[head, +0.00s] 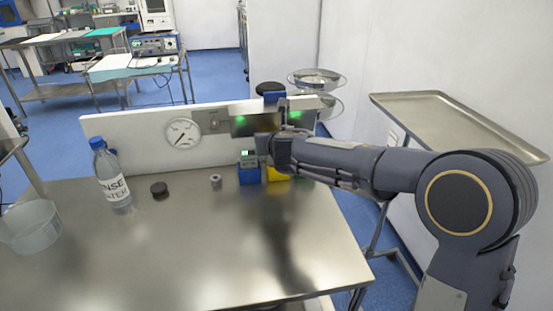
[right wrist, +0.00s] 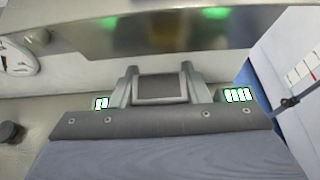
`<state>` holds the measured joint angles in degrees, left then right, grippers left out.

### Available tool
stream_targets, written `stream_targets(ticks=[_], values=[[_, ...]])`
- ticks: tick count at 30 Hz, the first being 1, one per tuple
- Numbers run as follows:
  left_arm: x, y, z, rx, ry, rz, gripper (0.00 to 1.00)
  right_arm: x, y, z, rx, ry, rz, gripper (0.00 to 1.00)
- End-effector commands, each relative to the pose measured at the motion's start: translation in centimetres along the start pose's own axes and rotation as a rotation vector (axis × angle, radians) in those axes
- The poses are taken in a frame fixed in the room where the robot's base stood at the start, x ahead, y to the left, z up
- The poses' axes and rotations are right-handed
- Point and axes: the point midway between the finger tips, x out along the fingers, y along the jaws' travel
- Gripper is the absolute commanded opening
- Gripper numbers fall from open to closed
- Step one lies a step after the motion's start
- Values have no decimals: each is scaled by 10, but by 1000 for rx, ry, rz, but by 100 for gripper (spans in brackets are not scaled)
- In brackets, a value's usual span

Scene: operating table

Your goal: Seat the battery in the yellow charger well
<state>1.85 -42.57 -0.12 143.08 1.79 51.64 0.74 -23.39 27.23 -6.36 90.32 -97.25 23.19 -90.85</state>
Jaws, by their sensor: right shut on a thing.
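My right gripper (head: 270,150) reaches in from the right over the back of the steel table. In the right wrist view its two fingers (right wrist: 158,88) are shut on a grey block, which looks like the battery (right wrist: 160,88). The yellow charger well (head: 277,174) is directly below the gripper in the head view, mostly hidden by the gripper and arm. A blue well (head: 249,176) stands just left of it, with a grey unit and green display on top. I cannot tell whether the held battery touches the yellow well. My left gripper is not in view.
A white back panel with a gauge (head: 183,133) and a reflective metal plate (head: 255,124) stands close behind. A small grey cylinder (head: 215,181), black puck (head: 159,190), water bottle (head: 112,180) and clear bowl (head: 30,230) are to the left. The table's front is clear.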

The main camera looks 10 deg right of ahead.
Motion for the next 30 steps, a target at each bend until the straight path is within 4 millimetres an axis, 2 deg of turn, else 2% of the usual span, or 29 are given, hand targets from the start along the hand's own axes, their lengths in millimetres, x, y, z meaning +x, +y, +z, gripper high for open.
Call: stream_targets(ticks=[8,11,12,15,28,29,30], values=[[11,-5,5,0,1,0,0,18,-7,-12,1,-1,-1,9],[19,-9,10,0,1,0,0,32,-14,-24,1,1,-3,8],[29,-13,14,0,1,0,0,36,-13,-34,0,1,-2,4],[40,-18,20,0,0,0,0,40,-12,-47,0,2,-1,4],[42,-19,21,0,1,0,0,41,-12,-48,1,-2,0,4],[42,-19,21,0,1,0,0,41,-12,-49,1,0,0,43],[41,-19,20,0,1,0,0,40,-12,-48,1,0,0,48]])
